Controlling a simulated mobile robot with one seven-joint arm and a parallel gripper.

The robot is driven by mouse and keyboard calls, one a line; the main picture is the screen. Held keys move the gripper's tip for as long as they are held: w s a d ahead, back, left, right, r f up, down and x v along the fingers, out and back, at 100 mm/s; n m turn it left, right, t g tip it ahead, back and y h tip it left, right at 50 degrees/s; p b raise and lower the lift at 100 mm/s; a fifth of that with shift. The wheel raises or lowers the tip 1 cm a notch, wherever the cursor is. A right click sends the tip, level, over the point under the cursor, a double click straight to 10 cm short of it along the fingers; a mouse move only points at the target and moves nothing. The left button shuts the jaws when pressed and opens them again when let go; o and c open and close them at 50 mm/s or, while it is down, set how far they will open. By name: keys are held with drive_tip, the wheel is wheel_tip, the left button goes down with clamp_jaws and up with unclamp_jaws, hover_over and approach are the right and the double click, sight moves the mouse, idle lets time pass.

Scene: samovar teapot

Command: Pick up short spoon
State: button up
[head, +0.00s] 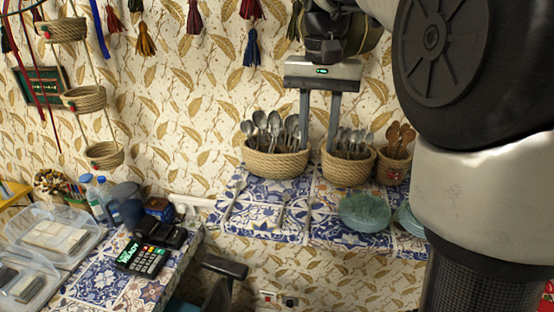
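My gripper (318,150) hangs above the tiled shelf with its two fingers apart and nothing visible between them. Its fingertips are at or in front of the gap between the left basket (275,166) and the middle basket (347,171); I cannot tell the depth. Metal spoons stand in the left basket (262,122) and in the middle basket (352,138). Loose utensils lie on the blue-patterned shelf: one at left (233,197), a smaller one in the middle (283,209), one at right (308,220). Which is the short spoon is unclear; the middle one looks shortest.
A basket (391,170) of brown spoons stands at right. Stacked green plates (364,211) sit at the shelf's front. A card terminal (142,258), bottles (104,190) and plastic boxes (50,234) are at left. My arm covers the right side.

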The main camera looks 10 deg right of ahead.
hover_over(309, 211)
wheel_tip(309, 211, down, 11)
drive_tip(key=shift+d+r+b, duration=0.1)
drive_tip(key=shift+d+b, duration=0.05)
drive_tip(key=shift+b, duration=0.15)
drive_tip(key=shift+f, duration=3.25)
clamp_jaws()
